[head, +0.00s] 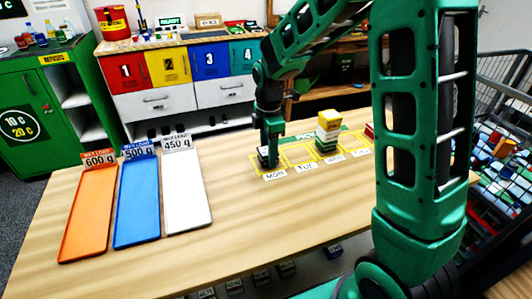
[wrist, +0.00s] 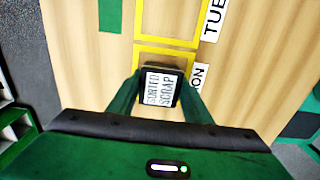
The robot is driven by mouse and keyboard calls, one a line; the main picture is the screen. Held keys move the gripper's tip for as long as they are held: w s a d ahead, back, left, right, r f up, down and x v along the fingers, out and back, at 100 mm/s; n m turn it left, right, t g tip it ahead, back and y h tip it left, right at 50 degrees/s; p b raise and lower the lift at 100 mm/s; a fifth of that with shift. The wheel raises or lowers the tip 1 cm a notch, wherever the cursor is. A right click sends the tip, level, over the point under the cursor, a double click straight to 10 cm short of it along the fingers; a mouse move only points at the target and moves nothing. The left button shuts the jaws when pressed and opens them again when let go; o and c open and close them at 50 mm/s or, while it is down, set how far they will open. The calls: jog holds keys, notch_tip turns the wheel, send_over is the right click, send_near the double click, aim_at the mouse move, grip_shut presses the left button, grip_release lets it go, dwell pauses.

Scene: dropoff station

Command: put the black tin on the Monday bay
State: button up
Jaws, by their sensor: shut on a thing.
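The black tin (wrist: 161,86) has a white label reading "SORTED SCRAP" and sits between the two fingers of my gripper (wrist: 160,96) in the wrist view. My gripper is shut on it. The tin is over the yellow-outlined Monday bay (wrist: 160,52), beside the partly hidden "MON" label (wrist: 199,77). In the head view my gripper (head: 269,160) points down at the Monday bay, at the left end of the row, behind the "MON" label (head: 275,175). I cannot tell whether the tin's base touches the table.
A stack of tins with a yellow one (head: 329,117) on top stands in the Wednesday bay. The Tuesday bay (head: 298,154) looks empty. Orange (head: 87,222), blue (head: 137,205) and white (head: 187,195) trays lie at the left. The front middle of the table (head: 255,220) is clear.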

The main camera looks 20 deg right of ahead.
jog(key=shift+f, duration=0.15)
jog(key=o, duration=1.2)
notch_tip(320, 180, up, 12)
jog(key=shift+r, duration=0.1)
jog(key=shift+d, duration=0.1)
jog(key=s+d+m, duration=0.8)
jog(key=s+m, duration=0.1)
jog(key=s, duration=0.2)
jog(key=s+d+m, duration=0.8)
jog(key=s, duration=0.3)
jog(key=s+m, duration=0.2)
jog(key=s, duration=0.1)
jog(key=s+f+m, duration=0.1)
jog(key=s+m, duration=0.2)
jog(key=s+d+f+m, duration=0.1)
jog(key=s+m, duration=0.1)
jog(key=s, duration=0.1)
jog(key=shift+s+f, duration=0.25)
